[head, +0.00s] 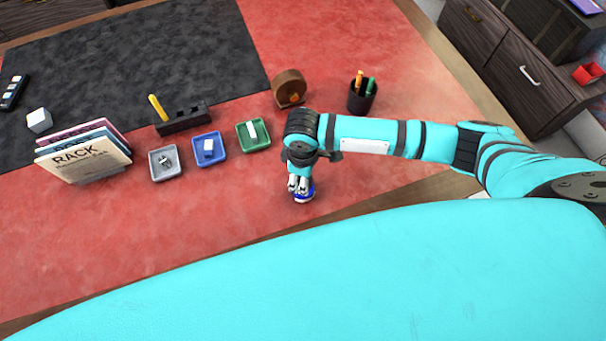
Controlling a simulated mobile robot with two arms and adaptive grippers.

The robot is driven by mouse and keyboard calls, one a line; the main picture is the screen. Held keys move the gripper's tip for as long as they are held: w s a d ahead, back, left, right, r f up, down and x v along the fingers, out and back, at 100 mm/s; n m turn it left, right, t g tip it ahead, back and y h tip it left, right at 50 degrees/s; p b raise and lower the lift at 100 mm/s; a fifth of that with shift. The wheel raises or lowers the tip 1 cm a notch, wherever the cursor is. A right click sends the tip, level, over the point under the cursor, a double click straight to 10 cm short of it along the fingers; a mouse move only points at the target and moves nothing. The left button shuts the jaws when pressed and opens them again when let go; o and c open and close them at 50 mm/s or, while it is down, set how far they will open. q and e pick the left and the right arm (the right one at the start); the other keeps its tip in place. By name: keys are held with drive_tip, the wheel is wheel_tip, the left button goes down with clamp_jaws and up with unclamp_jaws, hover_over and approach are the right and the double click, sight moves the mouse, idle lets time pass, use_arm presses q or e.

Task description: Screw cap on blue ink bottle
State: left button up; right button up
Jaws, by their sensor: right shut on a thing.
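The blue ink bottle (303,197) is on the red leather desk top, right under my right gripper (300,186). Only a small blue and white part of it shows; the gripper covers the rest. My right gripper points down and is shut at the top of the bottle. The cap cannot be made out separately, so I cannot tell how it sits on the bottle. My left gripper is not in the head view.
Left of my right gripper are a green tray (266,147), a blue tray (222,157) and a grey tray (152,172). Behind are a dark pen stand (182,122), a round brown holder (289,88) and a pen cup (362,98). Books (85,158) stand left. The front desk is clear.

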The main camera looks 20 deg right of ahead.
drive_tip(key=shift+r+p, duration=0.2)
drive_tip(key=shift+p, duration=0.45)
idle(0.7)
drive_tip(key=shift+f, duration=0.4)
idle(1.1)
drive_tip(key=shift+f+p, duration=0.35)
drive_tip(key=shift+p, duration=0.2)
idle(0.9)
drive_tip(key=o, duration=0.9)
drive_tip(key=shift+r, duration=0.2)
wheel_tip(320, 180, up, 12)
drive_tip(key=shift+f, duration=0.2)
